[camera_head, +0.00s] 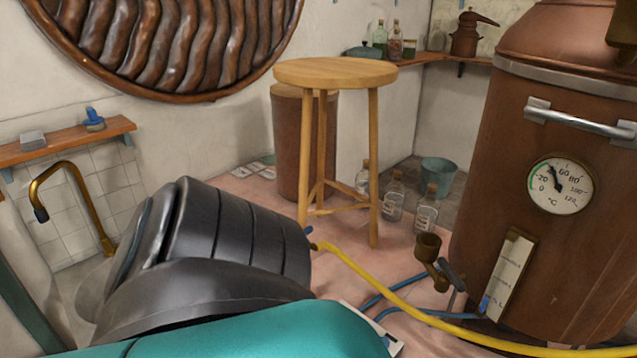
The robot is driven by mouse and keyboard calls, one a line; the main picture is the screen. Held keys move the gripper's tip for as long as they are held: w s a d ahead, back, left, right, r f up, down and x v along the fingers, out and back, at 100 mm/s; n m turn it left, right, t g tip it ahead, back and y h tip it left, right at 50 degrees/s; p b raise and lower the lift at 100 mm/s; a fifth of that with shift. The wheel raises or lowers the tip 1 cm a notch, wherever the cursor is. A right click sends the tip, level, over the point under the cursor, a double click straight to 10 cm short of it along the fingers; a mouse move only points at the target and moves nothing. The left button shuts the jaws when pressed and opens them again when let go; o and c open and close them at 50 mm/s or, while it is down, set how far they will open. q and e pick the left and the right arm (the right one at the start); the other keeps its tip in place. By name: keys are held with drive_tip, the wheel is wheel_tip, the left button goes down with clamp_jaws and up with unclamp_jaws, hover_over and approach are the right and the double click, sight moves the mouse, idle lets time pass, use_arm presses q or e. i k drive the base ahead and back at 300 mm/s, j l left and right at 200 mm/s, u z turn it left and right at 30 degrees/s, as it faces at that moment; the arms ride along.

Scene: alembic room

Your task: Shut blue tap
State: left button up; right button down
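A small blue piece (309,230) shows just past the right end of my black arm part, by the brass end (315,245) of a yellow hose. It may be the blue tap's handle, but most of it is hidden and its setting cannot be told. A brass spout with a funnel-like top (429,262) sits low beside the copper still (540,130), with a dark lever (453,275) next to it. A small blue spot (484,303) shows at the foot of the still's pale level plate. My arm fills the lower left; neither gripper shows.
A wooden stool (336,74) stands mid-room, with glass bottles (394,198) and a bucket (438,174) behind it. The yellow hose (375,285) and blue hoses (405,284) cross the pink floor. A brass faucet (72,170) is at left under a shelf (65,142).

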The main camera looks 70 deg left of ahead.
sight(308, 230)
drive_tip(key=u, duration=2.4)
